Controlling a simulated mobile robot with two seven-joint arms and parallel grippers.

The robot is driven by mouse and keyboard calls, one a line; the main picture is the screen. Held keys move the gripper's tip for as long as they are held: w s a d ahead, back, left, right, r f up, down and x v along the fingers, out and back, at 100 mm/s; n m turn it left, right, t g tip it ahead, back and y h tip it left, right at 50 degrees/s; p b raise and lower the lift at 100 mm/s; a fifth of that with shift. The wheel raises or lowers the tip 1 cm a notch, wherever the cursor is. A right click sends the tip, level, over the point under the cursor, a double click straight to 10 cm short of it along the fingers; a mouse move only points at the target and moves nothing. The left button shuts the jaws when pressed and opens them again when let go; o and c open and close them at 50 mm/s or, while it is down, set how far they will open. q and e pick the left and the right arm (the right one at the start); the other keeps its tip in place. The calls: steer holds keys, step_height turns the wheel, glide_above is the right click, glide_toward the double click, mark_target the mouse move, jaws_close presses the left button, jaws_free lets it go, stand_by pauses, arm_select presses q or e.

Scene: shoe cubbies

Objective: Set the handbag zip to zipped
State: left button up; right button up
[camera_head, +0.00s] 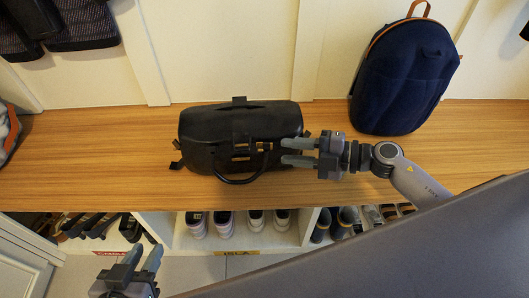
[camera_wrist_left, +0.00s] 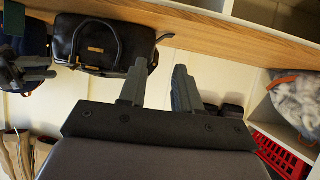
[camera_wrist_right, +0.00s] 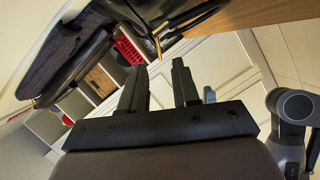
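The black handbag (camera_head: 215,125) stands on the wooden bench top, its looped handle hanging toward the front. It also shows upside down in the left wrist view (camera_wrist_left: 95,62), and part of it is at the top of the right wrist view (camera_wrist_right: 198,14). A dark slit runs along its top, but I cannot make out the zip pull or how far the zip is open. My right gripper (camera_head: 284,151) is open at the bag's right end, its fingertips close to the bag; contact is unclear. My left gripper (camera_head: 143,257) is open and empty, low in front of the bench.
A navy backpack (camera_head: 402,80) leans on the wall at the back right of the bench (camera_head: 110,135). Cubbies with several shoes (camera_head: 224,222) lie below. Dark garments (camera_head: 80,30) hang at upper left.

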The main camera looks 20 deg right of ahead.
mark_target(260, 147)
steer(key=b+x, duration=0.1)
steer(key=x, duration=0.5)
steer(key=shift+a, duration=0.15)
steer(key=shift+c, duration=0.3)
jaws_close()
stand_by(1.0)
